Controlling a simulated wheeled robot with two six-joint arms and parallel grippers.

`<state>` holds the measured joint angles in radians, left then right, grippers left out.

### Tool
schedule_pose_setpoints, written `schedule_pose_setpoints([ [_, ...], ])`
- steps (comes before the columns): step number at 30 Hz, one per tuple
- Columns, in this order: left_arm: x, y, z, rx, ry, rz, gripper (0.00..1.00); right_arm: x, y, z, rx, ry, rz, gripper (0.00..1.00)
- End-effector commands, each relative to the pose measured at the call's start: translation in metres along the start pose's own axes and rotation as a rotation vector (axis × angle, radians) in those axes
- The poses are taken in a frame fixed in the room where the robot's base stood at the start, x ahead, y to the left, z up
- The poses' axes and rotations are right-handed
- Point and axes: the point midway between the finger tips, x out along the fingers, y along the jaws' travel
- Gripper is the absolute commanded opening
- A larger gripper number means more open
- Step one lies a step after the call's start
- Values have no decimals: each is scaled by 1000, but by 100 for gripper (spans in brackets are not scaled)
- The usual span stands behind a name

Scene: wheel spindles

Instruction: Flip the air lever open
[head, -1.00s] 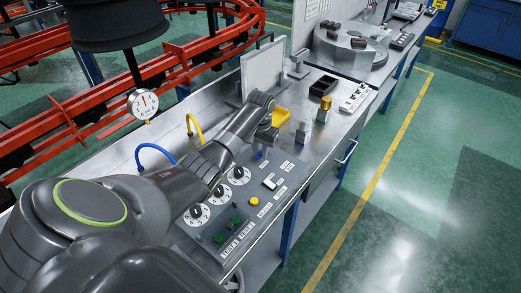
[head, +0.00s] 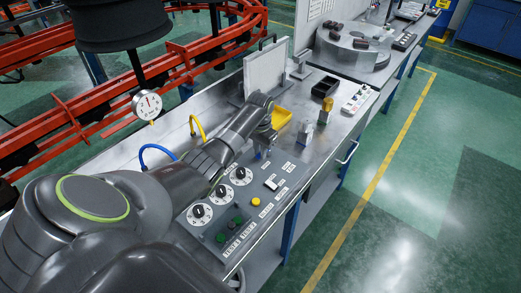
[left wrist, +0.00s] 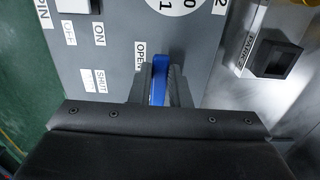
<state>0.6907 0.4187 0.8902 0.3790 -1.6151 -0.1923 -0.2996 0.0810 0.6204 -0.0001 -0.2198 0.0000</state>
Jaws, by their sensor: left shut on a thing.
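The air lever (left wrist: 159,80) is a blue handle on the grey control panel (left wrist: 115,35). In the left wrist view it stands between the fingers of my left gripper (left wrist: 156,88), which is shut on it. The OPEN label (left wrist: 140,54) is right beside the lever, and the SHUT label (left wrist: 93,80) lies farther to the left. My right gripper is not in view.
Near the lever, the panel carries black dials (head: 221,191), a white switch (head: 271,184) and a yellow button (head: 256,202). A yellow tray (head: 281,118) and a small yellow-topped part (head: 326,110) stand beyond. A black socket (left wrist: 273,60) is right of the lever in the wrist view.

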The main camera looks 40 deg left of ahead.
Motion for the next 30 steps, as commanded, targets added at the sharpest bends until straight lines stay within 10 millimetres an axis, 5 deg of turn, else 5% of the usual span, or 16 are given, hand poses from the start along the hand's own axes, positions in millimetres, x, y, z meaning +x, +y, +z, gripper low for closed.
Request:
schedule_pose_setpoints([
  [5, -2, 0, -1, 1, 4, -2, 37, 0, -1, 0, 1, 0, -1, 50],
  [17, -7, 0, -1, 0, 4, -1, 38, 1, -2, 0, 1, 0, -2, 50],
  [23, -38, -1, -2, 1, 9, -4, 38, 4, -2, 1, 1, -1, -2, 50],
  [30, -97, -1, -2, 0, 9, -4, 38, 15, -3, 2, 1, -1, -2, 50],
])
